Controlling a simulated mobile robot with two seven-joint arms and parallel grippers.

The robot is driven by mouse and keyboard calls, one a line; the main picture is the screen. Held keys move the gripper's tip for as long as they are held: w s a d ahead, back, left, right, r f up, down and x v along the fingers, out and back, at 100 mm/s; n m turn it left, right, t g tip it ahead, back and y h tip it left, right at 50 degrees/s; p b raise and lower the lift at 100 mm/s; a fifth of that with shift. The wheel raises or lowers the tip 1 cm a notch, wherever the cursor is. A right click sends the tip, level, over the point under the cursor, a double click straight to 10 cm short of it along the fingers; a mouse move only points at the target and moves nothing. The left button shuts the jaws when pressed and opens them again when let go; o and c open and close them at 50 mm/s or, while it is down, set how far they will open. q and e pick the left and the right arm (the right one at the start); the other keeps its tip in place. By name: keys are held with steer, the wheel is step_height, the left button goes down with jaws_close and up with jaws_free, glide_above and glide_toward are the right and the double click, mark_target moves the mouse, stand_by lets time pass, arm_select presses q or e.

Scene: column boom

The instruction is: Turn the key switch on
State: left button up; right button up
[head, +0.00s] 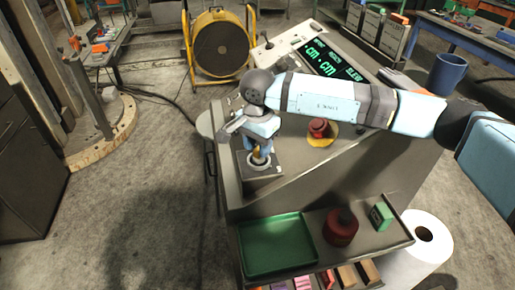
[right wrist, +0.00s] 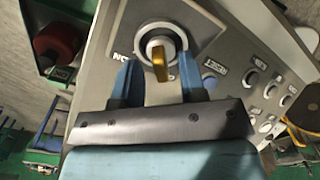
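The key switch (right wrist: 153,38) has a pale round collar on a grey panel, with a gold key (right wrist: 163,66) standing in it. Lettering that looks like "ON" is printed left of the collar in the right wrist view. In the head view the gold key (head: 257,153) shows partly below my right gripper (head: 260,149), at the console's near left corner. In the right wrist view, the blue fingers of my right gripper (right wrist: 159,78) are apart, one on each side of the key, with gaps visible. My left gripper is not in view.
The console carries a red button on a yellow base (head: 318,128) and a lit green display (head: 328,60). A front shelf holds a green tray (head: 275,269), a dark red object (head: 340,229) and a green block (head: 381,216). A blue mug (head: 447,74) stands at the right.

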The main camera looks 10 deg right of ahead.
steer(key=shift+f, duration=0.85)
steer(key=shift+c, duration=0.4)
jaws_close()
